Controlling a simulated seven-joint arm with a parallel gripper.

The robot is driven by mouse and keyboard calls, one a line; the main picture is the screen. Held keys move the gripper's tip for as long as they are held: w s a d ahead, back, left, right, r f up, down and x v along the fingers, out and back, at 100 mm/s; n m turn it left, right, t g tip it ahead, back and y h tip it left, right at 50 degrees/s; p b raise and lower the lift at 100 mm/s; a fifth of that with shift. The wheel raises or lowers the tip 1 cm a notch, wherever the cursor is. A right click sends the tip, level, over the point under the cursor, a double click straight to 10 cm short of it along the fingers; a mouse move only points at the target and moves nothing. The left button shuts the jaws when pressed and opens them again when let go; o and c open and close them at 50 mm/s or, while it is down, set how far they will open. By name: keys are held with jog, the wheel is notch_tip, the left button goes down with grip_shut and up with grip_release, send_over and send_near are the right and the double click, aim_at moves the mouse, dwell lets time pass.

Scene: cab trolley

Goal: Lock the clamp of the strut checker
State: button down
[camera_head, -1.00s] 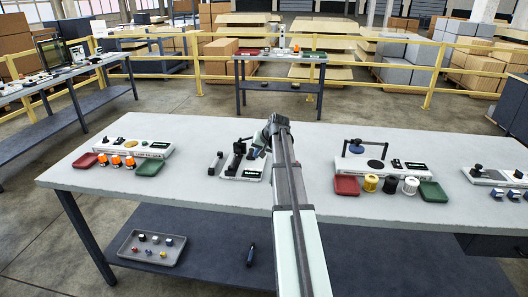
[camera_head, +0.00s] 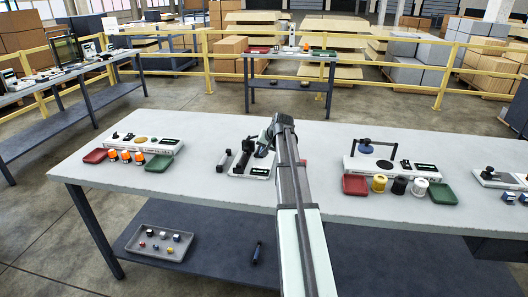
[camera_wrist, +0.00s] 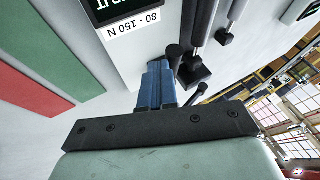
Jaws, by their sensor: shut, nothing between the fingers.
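The strut checker (camera_head: 241,170) stands on the middle of the near table, a pale base with a dark display and an upright black fixture. In the wrist view its base (camera_wrist: 160,20) carries a label reading "80 - 150 N". A black clamp part with a knobbed lever (camera_wrist: 173,52) shows just beyond my fingers. My gripper (camera_head: 262,153) is over the right part of the checker. Its blue fingers (camera_wrist: 158,70) are together and empty, close to the lever; I cannot tell whether they touch. The fingers partly hide the clamp, so its lock state is unclear.
A dark strut (camera_head: 224,160) lies left of the checker. Other testers stand left (camera_head: 160,146) and right (camera_head: 430,170). Bare tabletop (camera_head: 205,130) lies between.

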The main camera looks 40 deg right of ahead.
jog(key=shift+w+a+m+h, duration=0.25)
jog(key=shift+a+m+h, duration=0.15)
jog(key=shift+m, duration=0.3)
jog(key=shift+w+a+m+h, duration=0.2)
jog(key=shift+a+m+h, duration=0.1)
jog(key=shift+a+m, duration=0.3)
jog(key=m+h, duration=0.1)
jog(key=w+a+m, duration=0.1)
jog(key=m, duration=0.1)
jog(key=w+m+g+h, duration=0.1)
jog(key=shift+w+a+m+h, duration=0.2)
jog(key=shift+a+m+h, duration=0.1)
jog(key=shift+m, duration=0.1)
jog(key=w+m, duration=0.1)
jog(key=w+m+g+h, duration=0.1)
jog(key=m, duration=0.1)
jog(key=shift+w+a+m+g+h, duration=0.1)
jog(key=shift+a+m+g+h, duration=0.2)
jog(key=shift+a, duration=0.05)
jog(key=w+m+g+h, duration=0.1)
jog(key=w+m, duration=0.1)
jog(key=m, duration=0.1)
jog(key=shift+w+g, duration=0.1)
jog(key=shift+g, duration=0.3)
jog(key=shift+w+d+m, duration=0.1)
jog(key=shift+w+m, duration=0.2)
jog(key=shift+w, duration=0.35)
jog(key=shift+w+d, duration=0.1)
jog(key=shift+w, duration=0.05)
